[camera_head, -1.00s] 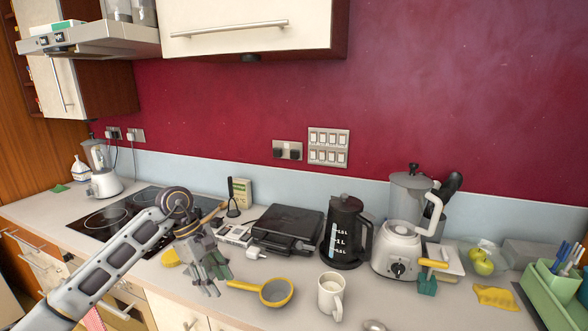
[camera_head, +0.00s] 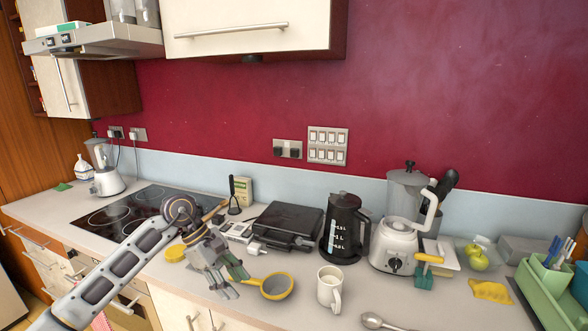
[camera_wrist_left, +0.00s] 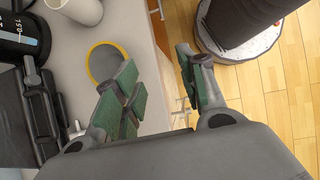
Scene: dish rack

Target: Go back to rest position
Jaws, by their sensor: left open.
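My left gripper (camera_head: 226,284) is over the front part of the counter, in front of the stove and beside the yellow-rimmed grey ladle (camera_head: 277,287). In the left wrist view its two green-padded fingers (camera_wrist_left: 165,100) are spread apart with nothing between them. The ladle's round bowl (camera_wrist_left: 106,62) shows just beyond the left finger there, and its handle runs behind the gripper in the head view. I cannot tell whether the finger touches the handle. My right gripper is not in view.
A white mug (camera_head: 329,287), a black kettle (camera_head: 342,228) and a white blender base (camera_head: 397,248) stand to the right. A black grill (camera_head: 288,222) lies behind the ladle. A green dish rack (camera_head: 545,296) is at the far right. A spoon (camera_head: 374,320) lies near the front edge.

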